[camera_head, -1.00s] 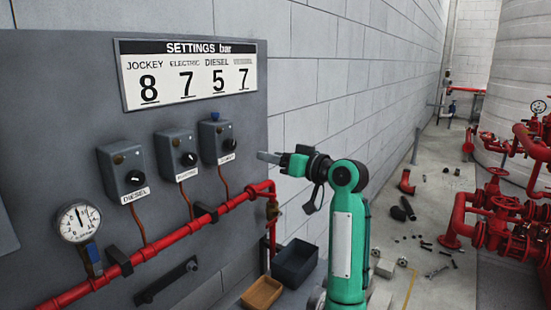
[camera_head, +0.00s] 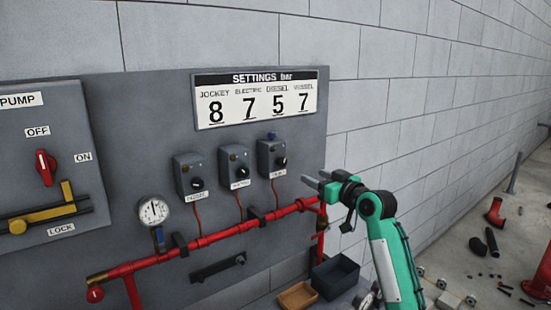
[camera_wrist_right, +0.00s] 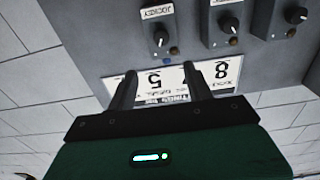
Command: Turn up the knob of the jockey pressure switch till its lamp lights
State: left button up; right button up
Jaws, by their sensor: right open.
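The jockey pressure switch (camera_head: 272,157) is the rightmost of three grey boxes on the panel, with a blue cap on top. Its black knob (camera_head: 282,162) shows in front, above a white label. In the wrist view, upside down, the label reads JOCKEY (camera_wrist_right: 157,12) and the knob (camera_wrist_right: 160,37) lies ahead of the fingers. I see no lit lamp on it. My right gripper (camera_head: 314,179) is open and empty, to the right of and slightly below the knob, apart from it. Its two fingers also show in the wrist view (camera_wrist_right: 159,73). My left gripper is out of view.
The electric (camera_head: 236,165) and diesel (camera_head: 190,174) switches stand left of it. A settings board (camera_head: 255,98) reads jockey 8. A red pipe (camera_head: 225,233) with a gauge (camera_head: 154,211) runs below. A black bin (camera_head: 335,276) and brown tray (camera_head: 297,296) sit low.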

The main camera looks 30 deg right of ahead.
jog(key=p, duration=0.3)
send_near(284, 164)
jog(key=w, duration=0.4)
jog(key=w+p, duration=0.1)
jog(key=w, duration=0.1)
jog(key=w+a+p, duration=0.1)
jog(key=w, duration=0.1)
jog(key=shift+r, duration=0.25)
jog(key=shift+w, duration=0.3)
jog(key=shift+w+f, duration=0.1)
jog(key=shift+w, duration=0.25)
jog(key=c, duration=1)
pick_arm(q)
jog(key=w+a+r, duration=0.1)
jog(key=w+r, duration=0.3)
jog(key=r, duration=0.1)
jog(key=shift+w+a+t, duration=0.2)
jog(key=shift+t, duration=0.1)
pick_arm(e)
jog(key=shift+o, duration=0.2)
